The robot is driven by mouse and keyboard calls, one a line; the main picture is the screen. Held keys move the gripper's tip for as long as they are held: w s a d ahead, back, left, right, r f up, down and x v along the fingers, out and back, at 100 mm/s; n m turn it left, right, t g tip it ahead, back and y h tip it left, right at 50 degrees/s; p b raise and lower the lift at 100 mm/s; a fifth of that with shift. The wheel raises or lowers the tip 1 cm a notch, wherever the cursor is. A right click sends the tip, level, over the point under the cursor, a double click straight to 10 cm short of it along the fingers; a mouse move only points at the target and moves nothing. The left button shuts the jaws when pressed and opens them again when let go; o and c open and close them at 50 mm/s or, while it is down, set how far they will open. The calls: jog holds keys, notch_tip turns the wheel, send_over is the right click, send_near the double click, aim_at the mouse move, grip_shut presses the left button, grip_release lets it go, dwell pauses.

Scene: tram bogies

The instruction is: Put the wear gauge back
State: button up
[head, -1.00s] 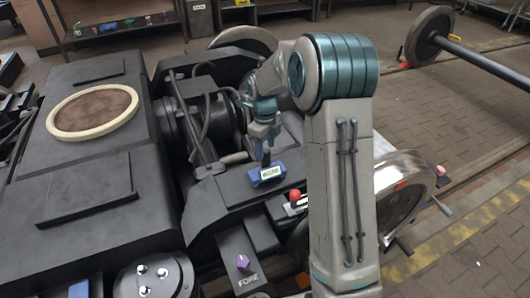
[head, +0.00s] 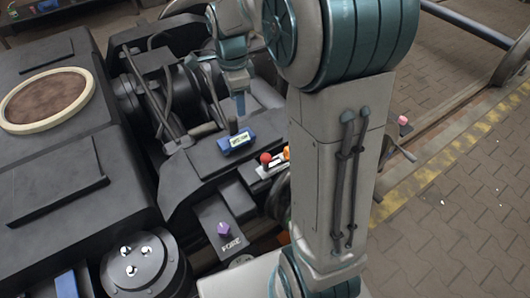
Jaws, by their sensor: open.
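The wear gauge (head: 237,142) is a small blue box with a pale lettered display and a short dark grip on top. It rests on the flat black top of the bogie frame in the middle of the head view. My gripper (head: 240,105) is just above it and slightly to the right in the picture, pointing down. It is open and seems apart from the gauge's grip. The fingers are small and partly merge with the dark parts behind.
A red ball knob (head: 265,158) and an orange piece (head: 287,152) are right of the gauge. A purple knob (head: 224,229) stands on a block marked FORE. Black hoses and rods (head: 165,90) lie to the left.

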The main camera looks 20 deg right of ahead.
jog(key=s+n+t, duration=0.1)
jog(key=s+n, duration=1.7)
jog(key=s, duration=0.2)
jog(key=shift+f, duration=0.4)
